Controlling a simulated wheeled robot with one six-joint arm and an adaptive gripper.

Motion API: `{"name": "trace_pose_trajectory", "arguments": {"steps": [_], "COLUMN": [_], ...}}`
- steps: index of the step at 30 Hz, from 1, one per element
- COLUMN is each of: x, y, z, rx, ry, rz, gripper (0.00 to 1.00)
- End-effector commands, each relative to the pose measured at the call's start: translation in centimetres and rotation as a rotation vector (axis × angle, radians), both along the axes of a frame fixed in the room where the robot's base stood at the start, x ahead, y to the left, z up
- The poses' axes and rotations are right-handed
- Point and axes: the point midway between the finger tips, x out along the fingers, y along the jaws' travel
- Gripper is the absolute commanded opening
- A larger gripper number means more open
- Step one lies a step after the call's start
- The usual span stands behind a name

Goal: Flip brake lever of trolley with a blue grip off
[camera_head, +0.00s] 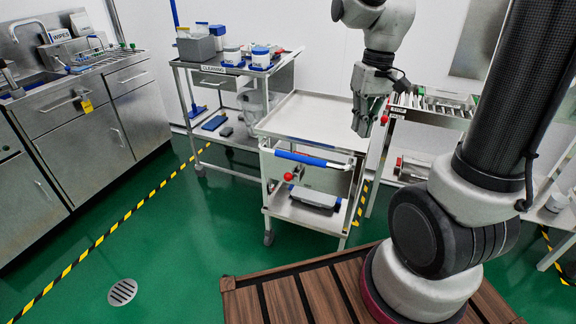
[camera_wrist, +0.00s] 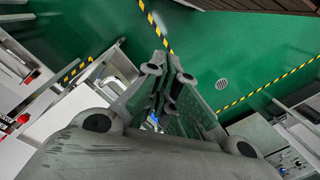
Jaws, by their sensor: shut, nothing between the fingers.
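The trolley (camera_head: 318,103) has a bare steel top tray and a handle with a blue grip (camera_head: 300,157) along its front. A red ball knob (camera_head: 288,177), apparently on the brake lever, shows just below the left part of the grip. My gripper (camera_head: 362,130) points down over the right side of the trolley, to the right of the knob and apparently higher. It is shut and empty, apart from the lever. In the wrist view my gripper (camera_wrist: 168,65) fills the middle. A red knob (camera_wrist: 22,118) shows at the left edge there; I cannot tell if it is the same one.
A cleaning trolley (camera_head: 232,70) with tubs and boxes stands behind at left. A steel sink counter (camera_head: 85,115) is at far left. A roller table (camera_head: 435,108) stands close on the right. Green floor (camera_head: 190,235) in front of the trolley is clear, with a drain (camera_head: 122,292).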

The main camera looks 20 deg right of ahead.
Motion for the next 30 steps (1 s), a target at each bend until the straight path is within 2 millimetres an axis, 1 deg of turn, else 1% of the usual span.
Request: {"name": "trace_pose_trajectory", "arguments": {"steps": [1,5,10,14,15,17,18,19,21,22,24,30], "x": [1.4,5.2,10.4,14.4,15.7,18.0,19.6,20.7,22.9,23.6,24.5,24.8], "y": [0.4,1.6,3.3,4.6,5.0,5.7,6.0,6.2,6.6,6.7,6.9,6.9], "z": [-1.3,-4.6,-9.9,-14.0,-15.2,-16.7,-17.2,-17.2,-16.3,-16.1,-15.7,-15.7], "rx": [0.014,0.059,0.125,0.172,0.184,0.199,0.204,0.205,0.196,0.192,0.181,0.16], "ry": [0.022,0.046,0.041,-0.002,-0.024,-0.075,-0.118,-0.152,-0.236,-0.262,-0.309,-0.349], "rz": [0.018,0.083,0.198,0.308,0.348,0.419,0.47,0.506,0.588,0.62,0.69,0.817], "gripper": [0.0,0.0,0.0,0.0,0.0,0.0,0.0,0.0,0.0,0.0,0.0,0.0]}}
